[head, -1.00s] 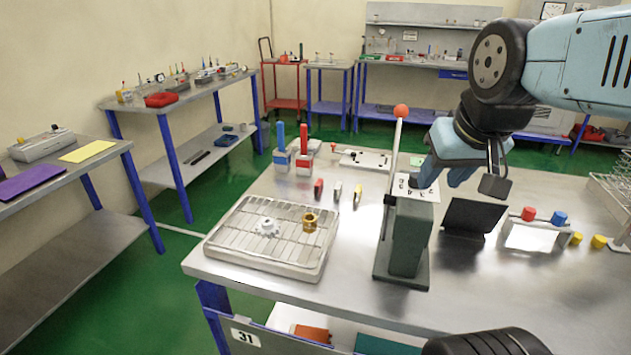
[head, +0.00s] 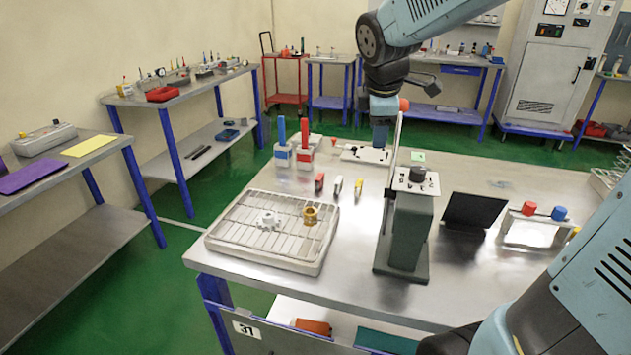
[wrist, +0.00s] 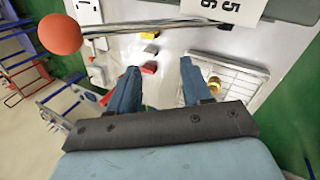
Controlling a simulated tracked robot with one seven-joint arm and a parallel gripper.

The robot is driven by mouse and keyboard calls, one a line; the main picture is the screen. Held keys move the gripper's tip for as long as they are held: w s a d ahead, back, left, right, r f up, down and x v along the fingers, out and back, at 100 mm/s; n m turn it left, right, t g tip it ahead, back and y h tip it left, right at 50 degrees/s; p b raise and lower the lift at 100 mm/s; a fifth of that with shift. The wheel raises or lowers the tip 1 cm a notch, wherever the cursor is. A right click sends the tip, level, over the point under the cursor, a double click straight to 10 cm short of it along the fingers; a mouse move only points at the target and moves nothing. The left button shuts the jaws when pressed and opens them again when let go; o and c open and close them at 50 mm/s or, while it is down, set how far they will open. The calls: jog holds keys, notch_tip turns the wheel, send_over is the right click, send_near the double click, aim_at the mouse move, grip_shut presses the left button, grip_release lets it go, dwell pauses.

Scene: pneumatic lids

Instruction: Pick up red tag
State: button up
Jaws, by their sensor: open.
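The red tag (head: 319,183) stands on the metal table, leftmost in a short row of small tags. In the wrist view the red tag (wrist: 149,67) shows between my fingertips, closer to the left finger and beyond it. My gripper (head: 380,138) is in the air above the table, behind the lever post and to the right of the tag in the head view. The lever hides part of the gripper in the head view.
A tall lever with an orange ball (head: 404,104) rises from a grey-green box (head: 410,235). A wire tray (head: 224,243) holds a white gear and a brass part. Blocks with blue and red handles (head: 305,158) stand behind the tags. A dark plate (head: 474,213) stands to the right.

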jog(key=w+a+f+n, duration=0.4)
jog(key=w+a+n, duration=0.1)
jog(key=w+n, duration=0.25)
jog(key=n, duration=0.8)
send_near(319, 176)
jog(key=shift+g, duration=0.3)
jog(key=x, duration=0.2)
jog(key=w+x, duration=0.1)
jog(key=x, duration=0.2)
jog(key=shift+d+r, duration=0.1)
jog(key=shift+d, duration=0.15)
jog(key=shift+x, duration=2.7)
jog(key=shift+s+a, duration=0.15)
jog(key=shift+a, duration=0.05)
jog(key=shift+c, duration=0.3)
grip_shut()
